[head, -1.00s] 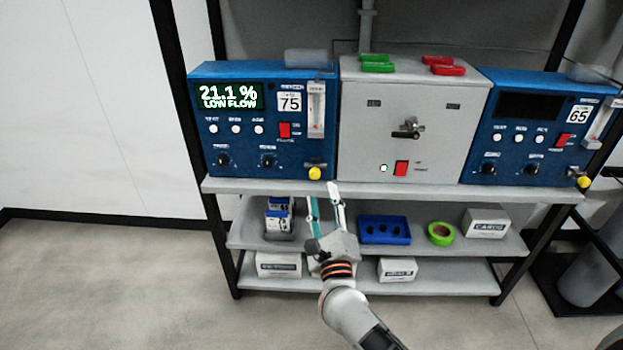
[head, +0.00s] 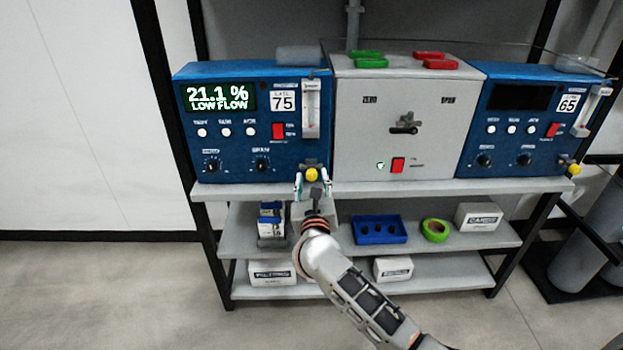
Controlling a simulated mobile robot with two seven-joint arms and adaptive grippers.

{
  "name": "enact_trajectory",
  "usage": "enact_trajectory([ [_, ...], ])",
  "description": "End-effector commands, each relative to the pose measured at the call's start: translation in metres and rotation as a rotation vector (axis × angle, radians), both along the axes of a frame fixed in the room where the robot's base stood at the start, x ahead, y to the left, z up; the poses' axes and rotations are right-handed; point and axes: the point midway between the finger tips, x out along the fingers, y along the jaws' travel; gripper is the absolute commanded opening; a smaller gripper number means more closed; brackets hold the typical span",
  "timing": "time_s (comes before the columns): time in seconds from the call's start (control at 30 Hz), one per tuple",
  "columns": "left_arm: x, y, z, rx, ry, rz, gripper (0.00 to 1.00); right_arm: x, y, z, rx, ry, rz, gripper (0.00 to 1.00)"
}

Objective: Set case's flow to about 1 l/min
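The blue case (head: 222,150) labelled 75 stands at the left of the top shelf. Its lit display (head: 218,96) reads 21.1 % LOW FLOW. A clear upright flow tube (head: 311,108) is on its right side; its float is too small to read. Below the tube is a yellow knob (head: 312,174). My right gripper (head: 312,186) is at this knob, its fingers spread on either side with gaps between them and the knob. My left gripper is not in view.
A grey box (head: 355,150) with a central handle stands right beside the case. A second blue case (head: 500,165), labelled 65 with a dark display, is at the right. Lower shelves hold a blue tray (head: 380,240), green tape (head: 435,230) and small boxes.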

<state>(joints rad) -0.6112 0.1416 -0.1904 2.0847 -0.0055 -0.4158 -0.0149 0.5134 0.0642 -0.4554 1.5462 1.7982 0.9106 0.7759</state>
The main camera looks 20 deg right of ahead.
Motion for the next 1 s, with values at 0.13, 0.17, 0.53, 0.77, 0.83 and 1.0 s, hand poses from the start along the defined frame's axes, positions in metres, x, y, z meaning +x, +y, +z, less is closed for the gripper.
enact_trajectory([
  [0.13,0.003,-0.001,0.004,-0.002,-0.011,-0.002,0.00,0.011,-0.003,-0.001,0.000,0.001,0.000,0.37],
  [0.17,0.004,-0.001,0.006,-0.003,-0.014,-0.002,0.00,0.012,-0.004,-0.001,0.000,0.001,0.000,0.37],
  [0.53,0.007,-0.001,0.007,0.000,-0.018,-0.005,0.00,0.013,-0.004,0.000,0.000,0.000,0.000,0.14],
  [0.77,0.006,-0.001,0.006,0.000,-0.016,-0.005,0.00,0.013,-0.004,0.000,-0.001,0.000,0.000,0.00],
  [0.83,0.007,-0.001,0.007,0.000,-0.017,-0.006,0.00,0.013,-0.004,0.000,-0.006,0.002,0.000,0.00],
  [1.0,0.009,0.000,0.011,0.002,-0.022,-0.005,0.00,0.013,-0.004,0.003,-0.045,0.011,-0.001,0.00],
])
